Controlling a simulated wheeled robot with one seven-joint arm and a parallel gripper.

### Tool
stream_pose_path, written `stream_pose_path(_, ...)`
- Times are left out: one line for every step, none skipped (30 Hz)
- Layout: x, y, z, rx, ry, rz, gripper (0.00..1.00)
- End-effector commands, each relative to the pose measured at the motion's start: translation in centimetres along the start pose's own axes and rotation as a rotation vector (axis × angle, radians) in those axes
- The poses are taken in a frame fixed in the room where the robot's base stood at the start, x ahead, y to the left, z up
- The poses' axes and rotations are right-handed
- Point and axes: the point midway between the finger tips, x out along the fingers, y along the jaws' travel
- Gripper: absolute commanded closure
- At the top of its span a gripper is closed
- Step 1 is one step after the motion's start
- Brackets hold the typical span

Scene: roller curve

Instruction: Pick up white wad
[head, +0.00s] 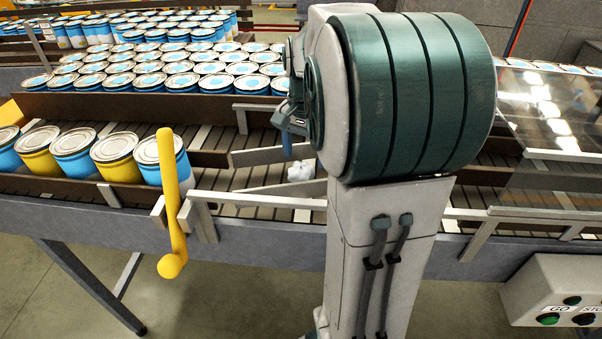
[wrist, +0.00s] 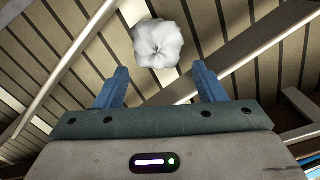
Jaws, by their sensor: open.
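The white wad (head: 300,171) is a small crumpled ball on the slatted conveyor, just left of my arm in the head view. In the wrist view the white wad (wrist: 158,43) lies beyond the fingertips, roughly centred between them, beside a diagonal rail. My gripper (wrist: 160,78) has two blue fingers spread apart with nothing between them. In the head view my gripper (head: 287,143) is partly hidden by my arm and appears above and slightly left of the wad.
Diagonal guide rails (head: 270,154) cross the conveyor near the wad. Blue and yellow cans (head: 73,152) stand in a row at left, by a yellow lever (head: 169,195). More cans (head: 155,68) fill the belt behind. A button box (head: 560,290) is at lower right.

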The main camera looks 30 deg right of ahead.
Motion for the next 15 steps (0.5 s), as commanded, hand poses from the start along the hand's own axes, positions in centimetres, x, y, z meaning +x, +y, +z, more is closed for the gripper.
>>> stream_pose_path(0.6, 0.1, 0.2, -0.001, -0.005, 0.004, 0.36)
stream_pose_path(1.1, 0.1, 0.2, -0.001, -0.005, 0.004, 0.36)
stream_pose_path(1.8, 0.1, 0.2, -0.001, -0.006, 0.004, 0.36)
stream_pose_path(2.2, 0.1, 0.3, -0.001, -0.005, 0.004, 0.36)
stream_pose_path(2.7, 0.1, 0.3, -0.001, -0.005, 0.004, 0.36)
stream_pose_path(3.2, 0.1, 0.2, -0.002, -0.004, 0.003, 0.36)
stream_pose_path(3.6, 0.1, 0.2, -0.002, -0.004, 0.003, 0.36)
stream_pose_path(3.8, 0.1, 0.2, -0.002, -0.003, 0.003, 0.36)
stream_pose_path(4.1, 0.1, 0.2, -0.002, -0.003, 0.003, 0.36)
stream_pose_path(4.3, 0.1, 0.2, -0.002, -0.003, 0.002, 0.36)
stream_pose_path(4.3, 0.1, 0.2, -0.002, -0.002, 0.002, 0.36)
stream_pose_path(4.4, 0.1, 0.2, -0.002, -0.001, 0.001, 0.36)
stream_pose_path(4.4, 0.1, 0.2, -0.002, -0.001, 0.001, 0.36)
stream_pose_path(4.4, 0.1, 0.2, -0.002, -0.001, 0.001, 0.36)
stream_pose_path(4.4, 0.1, 0.2, -0.002, -0.001, 0.001, 0.36)
